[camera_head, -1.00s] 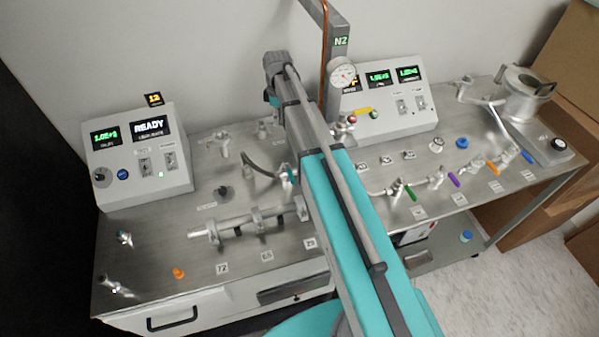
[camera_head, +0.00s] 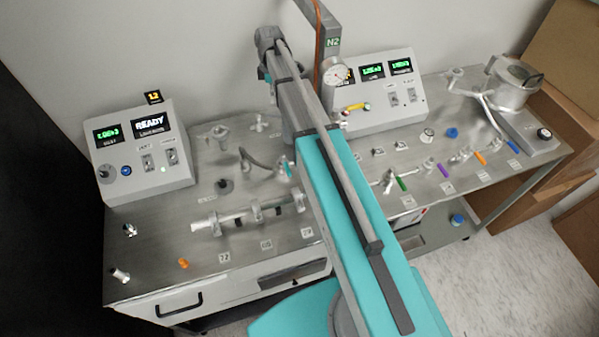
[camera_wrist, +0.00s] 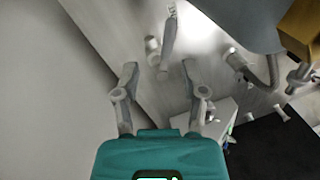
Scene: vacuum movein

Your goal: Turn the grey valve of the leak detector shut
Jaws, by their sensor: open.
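The leak detector is probably the grey box with a READY display (camera_head: 148,160) at the left of the bench. In the wrist view a grey lever (camera_wrist: 169,38) on a pale fitting (camera_wrist: 152,48) shows ahead of my gripper; it looks like the grey valve, but I cannot be sure. My gripper (camera_wrist: 160,72) is open, with its two fingers spread and nothing between them. The lever's near end lies just beyond the fingertips, roughly centred; contact cannot be told. In the head view the fingers are hidden behind my arm.
The gauge post (camera_head: 333,52) rises close to my arm. A second display box (camera_head: 378,92) stands right of it. The wall is close behind the bench.

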